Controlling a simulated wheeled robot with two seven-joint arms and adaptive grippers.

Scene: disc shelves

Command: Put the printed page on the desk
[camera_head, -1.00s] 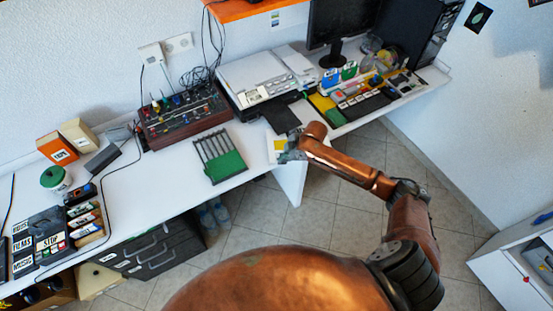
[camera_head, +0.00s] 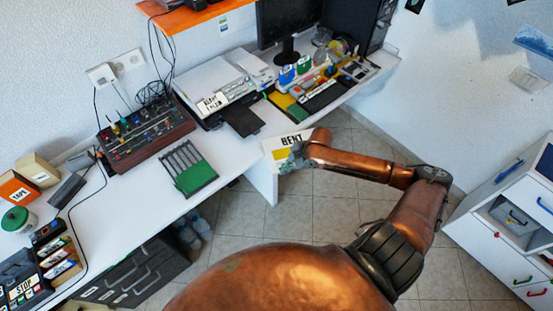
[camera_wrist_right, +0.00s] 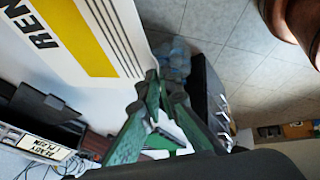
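The printed page (camera_head: 285,142) is white with a yellow band and large black lettering that looks like "RENT". It sits beside the printer's black output tray, at the desk's front edge, tilted. It also fills the upper left of the right wrist view (camera_wrist_right: 115,32). My right gripper (camera_head: 292,159) is at the page's near edge. In the right wrist view its green fingers (camera_wrist_right: 163,88) close on the page's corner. The white desk (camera_head: 130,205) runs along the wall to the left. My left gripper is not in view.
The printer (camera_head: 205,75) stands behind the page with its black tray (camera_head: 243,120) reaching forward. A rack with a green panel (camera_head: 190,170) lies left of the page. A mixer (camera_head: 145,132) stands behind it. Bare desk shows left of the rack. A drawer unit (camera_head: 515,215) stands right.

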